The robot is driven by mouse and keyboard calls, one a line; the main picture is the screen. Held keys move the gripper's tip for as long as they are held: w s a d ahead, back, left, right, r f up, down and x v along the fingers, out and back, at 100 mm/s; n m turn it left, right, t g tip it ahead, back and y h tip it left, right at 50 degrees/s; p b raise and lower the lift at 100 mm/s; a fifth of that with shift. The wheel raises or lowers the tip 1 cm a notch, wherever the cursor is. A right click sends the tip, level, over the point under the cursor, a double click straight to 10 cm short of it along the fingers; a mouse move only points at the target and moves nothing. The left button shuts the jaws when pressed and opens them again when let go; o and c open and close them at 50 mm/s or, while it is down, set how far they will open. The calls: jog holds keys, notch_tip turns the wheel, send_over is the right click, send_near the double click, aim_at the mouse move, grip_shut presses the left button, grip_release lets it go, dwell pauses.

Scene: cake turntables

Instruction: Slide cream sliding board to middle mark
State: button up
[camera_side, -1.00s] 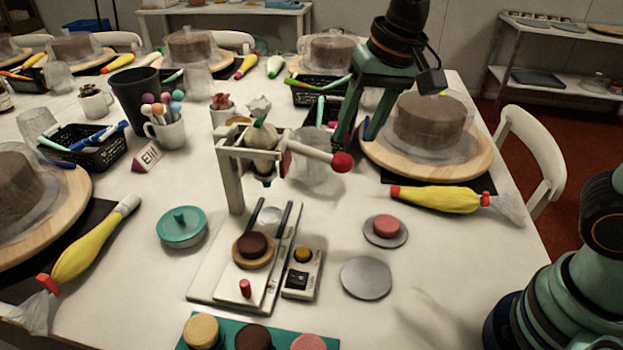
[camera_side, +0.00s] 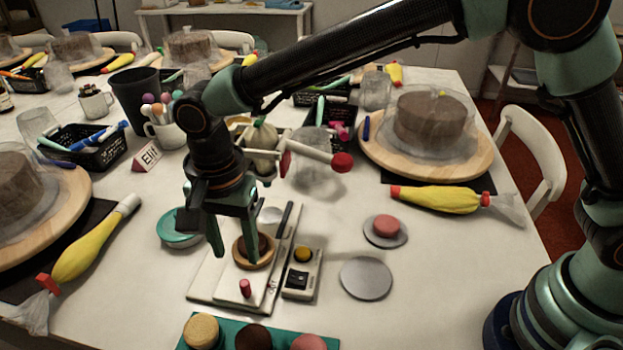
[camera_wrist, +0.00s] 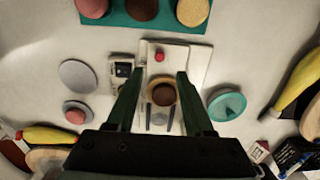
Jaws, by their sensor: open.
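The cream sliding board (camera_side: 261,285) lies on a pale base plate (camera_side: 206,283) on the white table. It carries a red knob (camera_side: 245,288) at its near end and a wooden ring with a dark brown disc (camera_side: 266,248) on it. My gripper (camera_side: 236,257) is open and points down over the board, its fingers apart around the region of the ring and disc. In the wrist view, my gripper (camera_wrist: 157,75) has the ring and brown disc (camera_wrist: 163,94) between its fingers, and the red knob (camera_wrist: 159,57) beyond them. Contact cannot be told. The marks are not clearly visible.
A press with a red-tipped lever (camera_side: 342,162) stands behind the board, partly hidden by my arm. A switch box (camera_side: 299,283) sits close at right. A teal tray (camera_side: 228,340) with several discs lies in front.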

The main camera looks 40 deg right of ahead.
aim_at(244, 283)
notch_tip(244, 283, down, 8)
jog(key=shift+f, duration=0.15)
grip_shut()
dwell(0.3)
jog(key=shift+w+d, duration=4.3)
jog(key=shift+w, duration=0.05)
grip_release()
jog(key=shift+s, duration=0.1)
